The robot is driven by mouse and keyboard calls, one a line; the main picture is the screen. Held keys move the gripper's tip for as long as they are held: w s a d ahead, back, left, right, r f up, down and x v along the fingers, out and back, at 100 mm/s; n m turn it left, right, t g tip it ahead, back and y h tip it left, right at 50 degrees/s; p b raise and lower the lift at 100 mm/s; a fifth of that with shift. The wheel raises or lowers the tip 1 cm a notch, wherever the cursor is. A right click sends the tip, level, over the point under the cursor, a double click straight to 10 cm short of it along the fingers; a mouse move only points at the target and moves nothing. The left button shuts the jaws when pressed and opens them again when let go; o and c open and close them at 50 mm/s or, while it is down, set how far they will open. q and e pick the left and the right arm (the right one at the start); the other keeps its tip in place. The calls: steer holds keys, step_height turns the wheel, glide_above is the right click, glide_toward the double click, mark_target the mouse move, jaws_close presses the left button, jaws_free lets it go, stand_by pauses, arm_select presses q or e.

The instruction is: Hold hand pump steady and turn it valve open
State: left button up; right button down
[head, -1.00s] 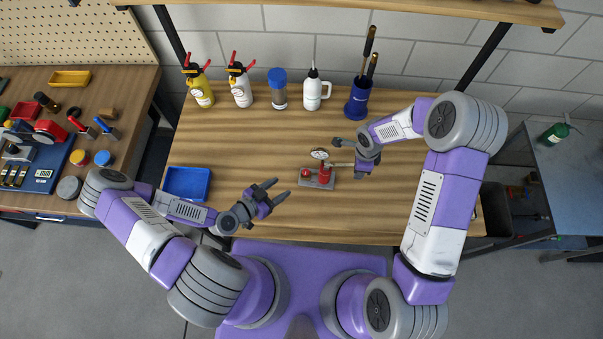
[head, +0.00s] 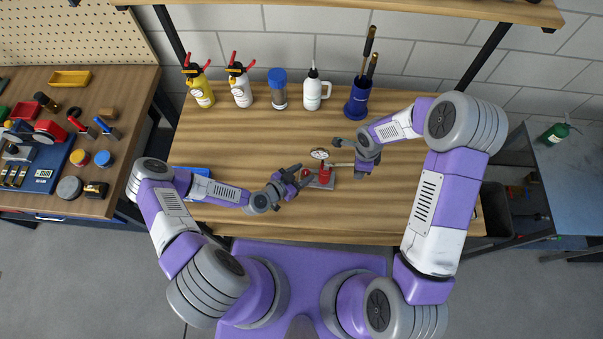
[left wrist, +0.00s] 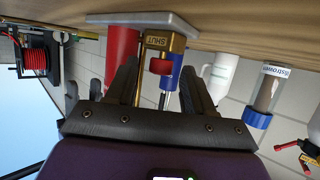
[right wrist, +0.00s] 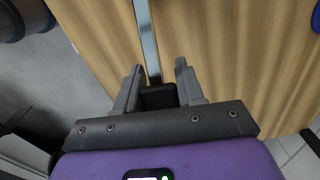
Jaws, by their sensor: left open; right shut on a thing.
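The hand pump (head: 326,180) is a small red unit on a grey base with a round white gauge (head: 319,154). In the left wrist view its red cylinder (left wrist: 122,50) stands beside a brass valve body (left wrist: 156,42) marked SHUT, with a red valve knob (left wrist: 160,67). My left gripper (head: 304,174) is open at the pump's left side, and the knob shows between its fingers. Contact with the knob cannot be told. My right gripper (head: 347,160) is shut on the pump's lever; its black grip (right wrist: 158,97) sits between the fingers and its metal bar (right wrist: 147,35) runs outward.
Yellow (head: 201,90) and white (head: 241,90) spray bottles, a blue-capped jar (head: 278,90), a white bottle (head: 313,92) and a blue brush holder (head: 358,99) stand along the back. A blue tray (head: 200,172) lies behind my left arm. The bench's right part is clear.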

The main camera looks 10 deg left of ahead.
arm_select(q)
steer(key=shift+c, duration=0.5)
jaws_close()
steer(key=shift+d+n+t, duration=0.15)
steer(key=shift+n+t, duration=0.15)
steer(key=n+t+y, duration=0.1)
steer(key=y, duration=0.1)
steer(key=n+t+y, duration=0.1)
steer(key=n+y, duration=0.1)
steer(key=shift+s+d, duration=0.2)
steer(key=shift+d, duration=0.2)
steer(key=n+y, duration=0.4)
steer(key=shift+d+t, duration=0.3)
steer(key=shift+t, duration=0.1)
steer(key=shift+d+n+g+y, duration=0.15)
steer(key=shift+n+g+y, duration=0.1)
steer(key=shift+n+y, duration=0.95)
steer(key=shift+d+n+g+y, duration=0.1)
steer(key=shift+n+g+y, duration=0.15)
steer(key=shift+n+y, duration=0.9)
steer(key=shift+y, duration=0.35)
